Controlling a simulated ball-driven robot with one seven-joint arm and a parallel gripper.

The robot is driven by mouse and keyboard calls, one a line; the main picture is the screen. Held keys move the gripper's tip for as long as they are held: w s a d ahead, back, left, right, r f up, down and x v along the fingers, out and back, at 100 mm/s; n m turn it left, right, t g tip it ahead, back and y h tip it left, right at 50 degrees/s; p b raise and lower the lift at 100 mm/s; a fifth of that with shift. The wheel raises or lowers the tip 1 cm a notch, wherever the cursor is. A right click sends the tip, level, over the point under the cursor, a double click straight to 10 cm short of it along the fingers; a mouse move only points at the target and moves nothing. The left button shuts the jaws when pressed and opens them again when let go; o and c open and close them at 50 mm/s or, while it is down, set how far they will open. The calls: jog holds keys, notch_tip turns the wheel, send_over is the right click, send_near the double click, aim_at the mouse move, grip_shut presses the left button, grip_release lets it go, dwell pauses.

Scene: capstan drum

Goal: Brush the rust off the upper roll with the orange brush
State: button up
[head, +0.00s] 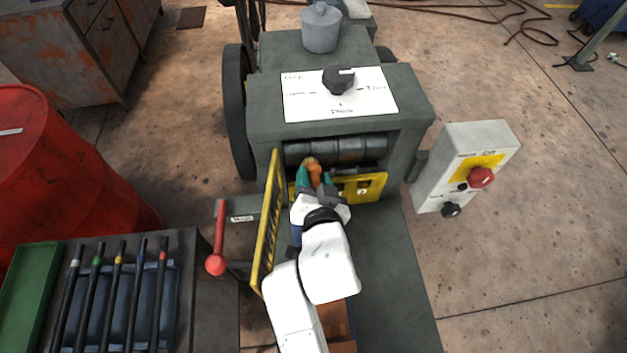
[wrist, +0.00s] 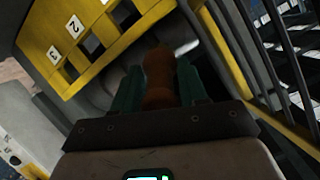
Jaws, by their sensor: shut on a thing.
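The upper roll (head: 345,148) is a grey metal cylinder in the front opening of the dark grey machine (head: 415,100). I cannot make out rust on it at this size. My gripper (head: 314,177) is at the left part of the opening, just below and in front of the roll. Its green fingers are shut on the orange brush (head: 314,168). In the wrist view, the brush (wrist: 158,75) stands between the two green fingers (wrist: 158,88) and points into the machine. The brush's far end is hidden, so I cannot tell whether it touches the roll.
A yellow numbered plate (head: 362,188) lies right of my gripper. A yellow barred guard (head: 268,225) stands open close on the left, beside a red-knobbed lever (head: 216,263). A control box (head: 465,165) with a red button is at right. A rod rack (head: 115,300) stands lower left.

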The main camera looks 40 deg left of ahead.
jog(key=w+d+p, duration=0.2)
jog(key=w+d, duration=0.5)
jog(key=w, duration=0.2)
jog(key=shift+d+p, duration=0.4)
dwell(0.7)
jog(key=shift+s+a+b, duration=0.25)
jog(key=shift+s+a, duration=1.05)
jog(key=shift+s, duration=0.25)
jog(key=shift+s+a+b, duration=0.25)
jog(key=shift+s+a, duration=1.1)
jog(key=shift+s, duration=0.15)
jog(key=shift+s+a+b, duration=0.25)
jog(key=shift+s+a, duration=1.05)
jog(key=shift+s, duration=0.25)
